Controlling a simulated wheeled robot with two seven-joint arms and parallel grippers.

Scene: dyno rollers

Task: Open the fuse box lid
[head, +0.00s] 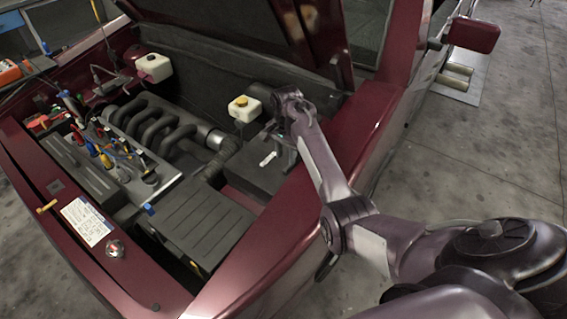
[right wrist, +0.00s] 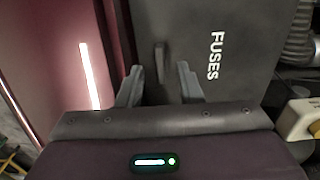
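The fuse box (head: 250,172) is a dark box in the engine bay, beside the red fender. Its lid (right wrist: 235,85) fills much of the right wrist view and carries the white word FUSES. The lid looks shut. A small dark upright tab (right wrist: 160,62) stands on the lid. My right gripper (head: 281,150) points down at the box from the fender side. In the right wrist view its two fingers (right wrist: 160,84) are apart, one on each side of the tab, with visible gaps. I cannot tell whether they touch the lid. My left gripper is not in view.
The red fender (head: 315,215) runs alongside the fuse box. A white reservoir with a yellow cap (head: 244,108) stands just behind it. The ribbed black cover (head: 203,222) and engine pipes (head: 160,122) lie to the left. The raised hood (head: 260,25) hangs over the back.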

